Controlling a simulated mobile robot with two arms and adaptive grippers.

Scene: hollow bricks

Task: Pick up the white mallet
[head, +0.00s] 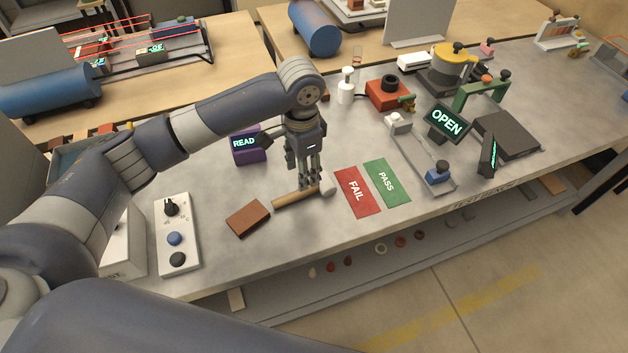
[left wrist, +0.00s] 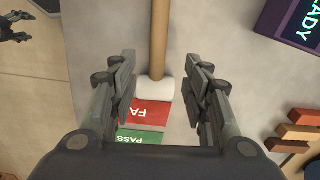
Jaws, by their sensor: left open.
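The white mallet lies on the grey bench, with its white head (head: 327,188) at the right end of a wooden handle (head: 288,200). In the left wrist view its head (left wrist: 155,90) sits between the fingers and the handle (left wrist: 158,40) runs to the top edge. My left gripper (head: 309,184) points down over the mallet near its head. The left wrist view shows its two fingers (left wrist: 158,85) apart, one on each side of the head, with nothing gripped. A dark gripper, apparently my right one (left wrist: 15,27), shows at the top left of that view; its jaw state is unclear.
A brown brick (head: 248,218) lies left of the handle. Red FAIL (head: 356,192) and green PASS (head: 388,183) mats lie right of the head. A purple READY display (head: 250,155) stands behind, and a control panel (head: 177,235) is at left. The bench's front edge is close.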

